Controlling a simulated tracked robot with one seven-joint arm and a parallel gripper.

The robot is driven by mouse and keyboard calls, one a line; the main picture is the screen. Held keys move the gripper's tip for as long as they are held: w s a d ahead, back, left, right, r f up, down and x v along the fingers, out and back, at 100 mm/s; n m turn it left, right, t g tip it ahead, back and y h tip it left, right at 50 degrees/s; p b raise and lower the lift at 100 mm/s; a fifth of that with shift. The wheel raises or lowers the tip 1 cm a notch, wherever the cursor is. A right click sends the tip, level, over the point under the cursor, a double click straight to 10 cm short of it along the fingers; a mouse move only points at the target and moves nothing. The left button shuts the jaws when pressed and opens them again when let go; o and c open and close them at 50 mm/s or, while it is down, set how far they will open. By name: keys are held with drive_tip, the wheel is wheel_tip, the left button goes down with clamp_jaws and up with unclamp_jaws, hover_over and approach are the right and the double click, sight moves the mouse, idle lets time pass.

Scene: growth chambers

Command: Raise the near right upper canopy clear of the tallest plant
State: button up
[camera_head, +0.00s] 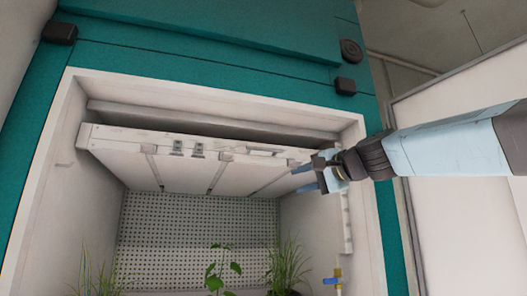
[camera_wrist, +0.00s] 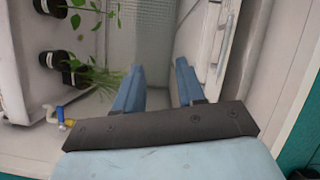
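The upper canopy (camera_head: 180,165) is a white panel with slats below it, hung across the upper part of the open chamber. Small clips and a bar-like handle (camera_head: 262,151) sit on its front edge. Its white side also shows at the right in the wrist view (camera_wrist: 207,45). My gripper (camera_head: 304,178) is at the canopy's right front end. In the wrist view its two blue fingers (camera_wrist: 158,88) stand apart with nothing visible between them. A leafy plant (camera_head: 222,268) and grassy plants (camera_head: 285,262) (camera_head: 98,278) stand below the canopy, with a visible gap.
The chamber's white frame (camera_head: 358,200) and teal casing (camera_head: 200,45) surround the opening. A blue and yellow valve (camera_head: 335,280) is at the lower right inside. Dark pots (camera_wrist: 50,60) line the left of the wrist view. A perforated back wall (camera_head: 190,220) closes the chamber.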

sight(265, 150)
wheel_tip(265, 150, up, 10)
drive_tip(key=w+a+m+t+y, duration=0.2)
drive_tip(key=x, duration=1.3)
drive_tip(key=shift+w+d+f, duration=0.1)
drive_tip(key=shift+w, duration=0.3)
clamp_jaws()
